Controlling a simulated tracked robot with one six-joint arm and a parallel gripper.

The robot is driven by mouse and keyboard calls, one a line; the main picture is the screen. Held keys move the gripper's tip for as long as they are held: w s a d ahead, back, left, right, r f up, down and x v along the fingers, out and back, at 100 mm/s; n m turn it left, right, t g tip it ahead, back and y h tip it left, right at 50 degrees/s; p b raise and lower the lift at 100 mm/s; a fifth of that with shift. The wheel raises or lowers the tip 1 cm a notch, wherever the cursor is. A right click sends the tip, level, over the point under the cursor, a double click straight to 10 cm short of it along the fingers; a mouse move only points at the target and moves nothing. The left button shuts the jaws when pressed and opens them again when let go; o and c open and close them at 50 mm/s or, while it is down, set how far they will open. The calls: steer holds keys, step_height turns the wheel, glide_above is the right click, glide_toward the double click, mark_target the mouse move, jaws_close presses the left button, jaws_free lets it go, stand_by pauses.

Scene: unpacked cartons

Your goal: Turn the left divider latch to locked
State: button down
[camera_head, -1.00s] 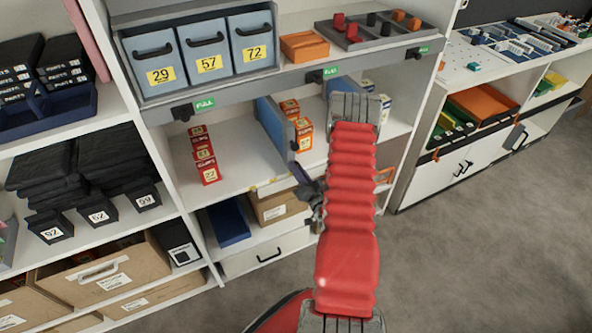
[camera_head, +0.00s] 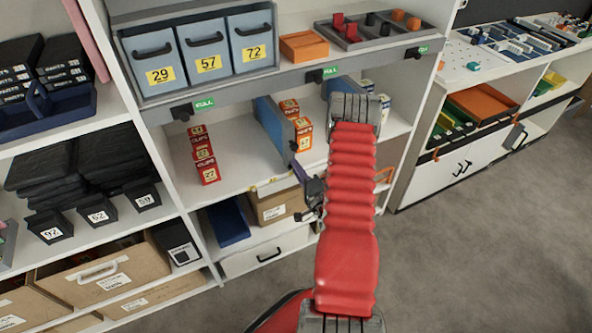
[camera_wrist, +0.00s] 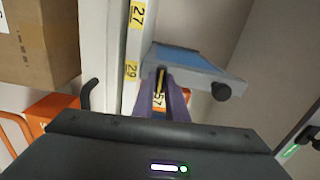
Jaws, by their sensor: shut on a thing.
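The left divider is a blue panel (camera_head: 274,126) with a grey front edge, standing on the middle shelf. In the wrist view, its blue face (camera_wrist: 182,61) and grey edge show, with a black knob (camera_wrist: 221,92) at one end. My gripper's purple fingers (camera_wrist: 163,97) are shut at the divider's foot, by the yellow-labelled shelf rail. A small dark piece, the left divider latch (camera_wrist: 160,78), shows between them, mostly hidden. In the head view, my gripper (camera_head: 298,170) is at the divider's lower front, partly behind my red arm. The latch's angle cannot be told.
A stack of red boxes (camera_head: 205,160) stands left of the divider, and orange boxes (camera_head: 303,135) to its right. A carton (camera_head: 277,205) sits on the shelf below. Blue numbered bins (camera_head: 206,48) are above. The floor (camera_head: 480,240) at right is clear.

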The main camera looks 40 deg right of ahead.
steer(key=shift+d+f+m, duration=0.1)
steer(key=shift+f+m, duration=0.05)
steer(key=shift+m, duration=0.35)
steer(key=c, duration=1.8)
jaws_free()
steer(key=shift+o, duration=0.2)
steer(key=v, duration=1.3)
steer(key=shift+s+a, duration=0.2)
steer(key=shift+s, duration=0.15)
